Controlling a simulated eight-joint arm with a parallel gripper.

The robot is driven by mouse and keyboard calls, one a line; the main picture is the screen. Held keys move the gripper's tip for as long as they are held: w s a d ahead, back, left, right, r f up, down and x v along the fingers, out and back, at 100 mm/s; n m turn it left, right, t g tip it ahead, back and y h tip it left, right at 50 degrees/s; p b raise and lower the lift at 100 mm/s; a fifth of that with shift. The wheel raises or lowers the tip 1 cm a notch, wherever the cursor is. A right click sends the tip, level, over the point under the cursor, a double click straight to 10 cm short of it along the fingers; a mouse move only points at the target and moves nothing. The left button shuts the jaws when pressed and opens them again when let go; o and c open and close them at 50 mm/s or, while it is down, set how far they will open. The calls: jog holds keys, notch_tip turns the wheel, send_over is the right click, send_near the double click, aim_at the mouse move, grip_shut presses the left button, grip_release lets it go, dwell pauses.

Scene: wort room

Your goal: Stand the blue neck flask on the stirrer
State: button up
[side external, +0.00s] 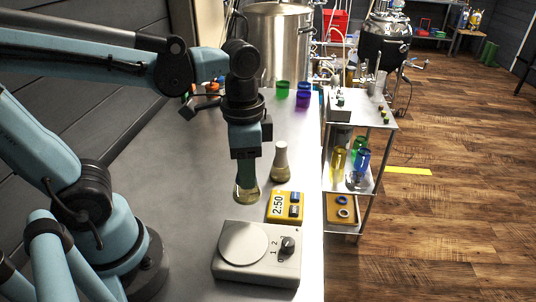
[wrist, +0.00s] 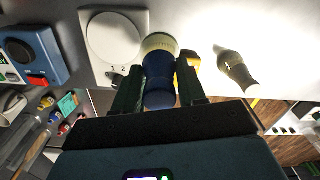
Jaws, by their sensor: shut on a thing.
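The blue neck flask (side external: 247,189) hangs roughly upright in my gripper (side external: 246,168), with yellowish liquid in its base. In the side view my gripper hides its neck. The wrist view shows the flask's blue neck (wrist: 159,84) between the two fingers of my gripper (wrist: 158,90), shut on it. The stirrer (side external: 243,244) is a pale box with a round white plate and a dark knob. It lies nearer the side camera than the flask, which is not over its plate. The stirrer also shows in the wrist view (wrist: 112,36). The gap under the flask is hard to judge.
A pale-necked flask (side external: 281,163) stands just right of the held one. A yellow timer (side external: 285,206) reading 2:50 lies behind the stirrer. Green and purple cups (side external: 303,99) and a large steel pot (side external: 277,45) stand farther back. A cart (side external: 365,115) stands beyond the table's right edge.

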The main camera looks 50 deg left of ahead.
jog(key=s+d+r, duration=0.3)
jog(key=s+d, duration=0.2)
jog(key=d, duration=0.1)
jog(key=shift+s+f, duration=0.1)
jog(key=shift+f, duration=2.9)
jog(key=shift+f, duration=0.55)
jog(key=o, duration=0.9)
notch_tip(320, 180, up, 11)
